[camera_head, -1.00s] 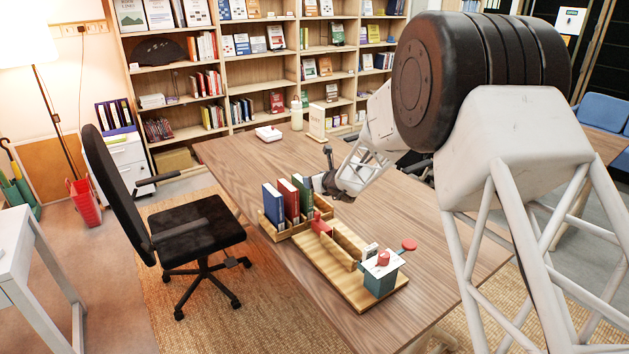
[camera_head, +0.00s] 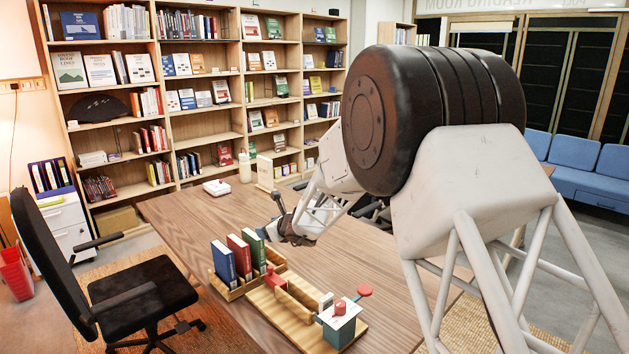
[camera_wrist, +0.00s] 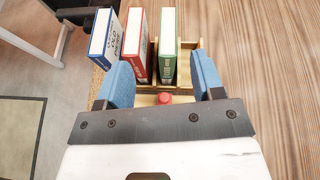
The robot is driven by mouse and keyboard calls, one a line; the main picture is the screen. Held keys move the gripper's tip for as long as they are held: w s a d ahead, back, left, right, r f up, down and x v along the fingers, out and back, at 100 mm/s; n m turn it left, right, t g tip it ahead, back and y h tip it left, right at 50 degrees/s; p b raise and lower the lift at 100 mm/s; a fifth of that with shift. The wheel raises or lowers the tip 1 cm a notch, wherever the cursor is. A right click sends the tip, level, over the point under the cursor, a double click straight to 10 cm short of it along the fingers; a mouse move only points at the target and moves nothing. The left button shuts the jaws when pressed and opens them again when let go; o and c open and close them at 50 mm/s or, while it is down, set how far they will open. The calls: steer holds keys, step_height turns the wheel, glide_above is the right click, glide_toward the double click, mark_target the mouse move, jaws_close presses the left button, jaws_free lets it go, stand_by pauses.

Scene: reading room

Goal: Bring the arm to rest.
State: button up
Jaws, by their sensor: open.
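My gripper (camera_wrist: 163,85) is open and empty in the wrist view, its two blue fingers spread wide. Beyond the fingers stand a blue book (camera_wrist: 106,36), a red book (camera_wrist: 135,42) and a green book (camera_wrist: 168,42) in a wooden rack. In the head view my arm reaches in from the right, and my gripper (camera_head: 277,228) is above the table (camera_head: 180,215), close to the books. The fingertips are too small to make out there. The blue book (camera_head: 223,263), red book (camera_head: 239,256) and green book (camera_head: 254,250) stand upright in the rack (camera_head: 232,293).
A white box (camera_head: 217,187) and bottle (camera_head: 244,167) stand toward the back. A black chair (camera_head: 130,290) is at the left.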

steer(key=s+d+r+n+g, duration=0.1)
steer(key=s+d+r+n, duration=0.4)
steer(key=s, duration=0.3)
steer(key=s+d+r+n+g+h, duration=0.15)
steer(key=s+d+r+n, duration=0.3)
steer(key=s, duration=0.45)
steer(key=s+d+r+n+g, duration=0.2)
steer(key=s+d+r+n, duration=0.25)
steer(key=s, duration=0.35)
steer(key=s+d+n+h, duration=0.3)
steer(key=s+d, duration=0.4)
steer(key=s, duration=0.4)
steer(key=s+d+f+n+g+h, duration=0.1)
steer(key=s+d+n+h, duration=0.1)
steer(key=s+d+n, duration=0.2)
steer(key=s+d+n+g+h, duration=0.1)
steer(key=s+d+n+h, duration=0.2)
steer(key=s+d, duration=0.7)
steer(key=s, duration=0.8)
steer(key=shift+d+f+n+h, duration=0.2)
steer(key=shift+d+n+h, duration=0.1)
steer(key=shift+h, duration=0.05)
